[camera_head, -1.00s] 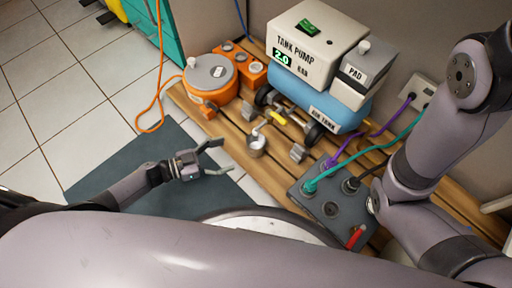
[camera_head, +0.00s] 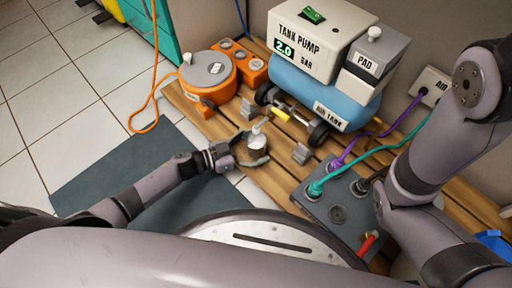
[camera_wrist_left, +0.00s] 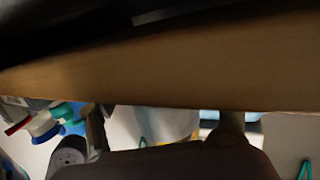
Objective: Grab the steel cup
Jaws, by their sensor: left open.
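The steel cup (camera_head: 257,144) stands upright on the wooden slatted bench, with a white item sticking up out of it. My left gripper (camera_head: 252,152) is at the cup from the left, its fingers open on either side of it. I cannot tell whether the fingers touch the cup. In the left wrist view, a pale rounded surface, probably the cup, shows between the fingers (camera_wrist_left: 165,130), partly hidden by a brown band. My right gripper is out of view; only its arm shows at the right.
Behind the cup are the orange canister (camera_head: 207,72) and the tank pump (camera_head: 318,42) on its blue air tank (camera_head: 315,95). A grey hose panel (camera_head: 337,192) lies to the right. Small grey blocks (camera_head: 301,154) stand near the cup.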

